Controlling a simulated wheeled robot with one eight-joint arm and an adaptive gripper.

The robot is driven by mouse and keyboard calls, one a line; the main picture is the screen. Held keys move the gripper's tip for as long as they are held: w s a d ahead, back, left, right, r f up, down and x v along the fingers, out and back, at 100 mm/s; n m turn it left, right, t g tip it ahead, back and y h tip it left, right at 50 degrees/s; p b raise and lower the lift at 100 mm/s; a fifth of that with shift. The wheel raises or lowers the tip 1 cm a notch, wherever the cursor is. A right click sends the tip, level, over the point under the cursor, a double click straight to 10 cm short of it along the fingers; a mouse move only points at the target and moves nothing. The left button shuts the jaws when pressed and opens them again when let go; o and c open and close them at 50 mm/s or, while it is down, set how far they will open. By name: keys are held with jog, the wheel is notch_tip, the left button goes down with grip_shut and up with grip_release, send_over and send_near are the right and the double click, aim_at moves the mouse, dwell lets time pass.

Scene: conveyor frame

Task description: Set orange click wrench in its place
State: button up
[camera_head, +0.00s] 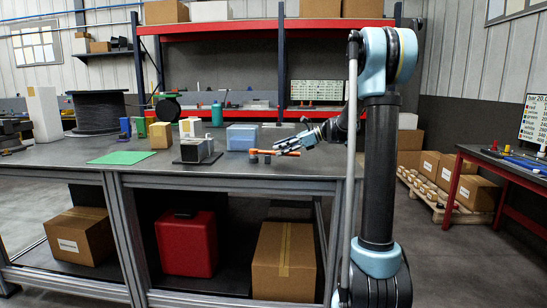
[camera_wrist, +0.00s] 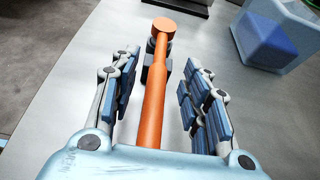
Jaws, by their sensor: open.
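The orange click wrench (camera_head: 284,153) is on the grey workbench, in front of the light blue box. In the wrist view the wrench (camera_wrist: 153,105) runs lengthwise between my fingers, its round head toward the top. Small dark supports (camera_wrist: 153,72) show beside and under the wrench near its head; they also show in the head view (camera_head: 253,155). My gripper (camera_head: 283,143) is low over the bench at the wrench. In the wrist view my gripper (camera_wrist: 161,72) is open, with visible gaps between both fingers and the handle. The handle's near end is hidden by my gripper body.
The light blue box (camera_head: 242,138) stands behind the wrench. A grey block on a dark plate (camera_head: 195,151) is left of it, and a green sheet (camera_head: 122,158) lies farther left. A red-and-blue rack (camera_head: 282,60) stands behind. The bench's front edge (camera_head: 220,177) is near.

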jog(key=shift+x, duration=1.05)
grip_shut()
jog(key=shift+r, duration=0.1)
notch_tip(320, 180, up, 9)
jog(key=shift+r, duration=0.2)
jog(key=shift+f, duration=3.25)
